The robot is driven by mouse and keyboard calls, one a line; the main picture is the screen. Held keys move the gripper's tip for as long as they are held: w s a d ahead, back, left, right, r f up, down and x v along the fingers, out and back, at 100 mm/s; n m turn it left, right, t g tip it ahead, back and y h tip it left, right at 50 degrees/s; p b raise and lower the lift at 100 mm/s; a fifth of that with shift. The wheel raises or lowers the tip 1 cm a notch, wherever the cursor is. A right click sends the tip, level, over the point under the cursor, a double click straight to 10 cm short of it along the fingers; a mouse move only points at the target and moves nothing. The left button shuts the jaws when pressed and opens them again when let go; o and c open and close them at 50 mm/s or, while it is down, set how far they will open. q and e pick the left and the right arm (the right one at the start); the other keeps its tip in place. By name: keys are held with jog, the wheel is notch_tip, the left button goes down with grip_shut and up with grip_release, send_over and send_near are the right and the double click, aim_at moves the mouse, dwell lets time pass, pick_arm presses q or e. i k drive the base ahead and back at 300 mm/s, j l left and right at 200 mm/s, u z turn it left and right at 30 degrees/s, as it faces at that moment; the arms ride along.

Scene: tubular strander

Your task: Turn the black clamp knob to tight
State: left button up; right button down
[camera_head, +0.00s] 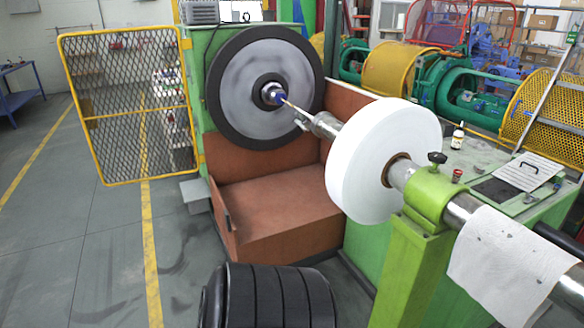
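The black clamp knob (437,158) stands upright on top of the green clamp (430,194). The clamp sits around the grey shaft (403,174) on a green post (410,265). Whether the knob is tight or loose cannot be told. A smaller red knob (457,176) is beside it on the right. Neither of my grippers is in view.
A large white roll (375,150) is on the shaft just left of the clamp. A white cloth (505,262) hangs over the shaft to the right. A green bench with a paper sheet (528,171) and small bottle (457,136) is behind. Floor is clear at left.

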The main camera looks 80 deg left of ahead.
aim_at(437, 159)
jog(key=u, duration=2.25)
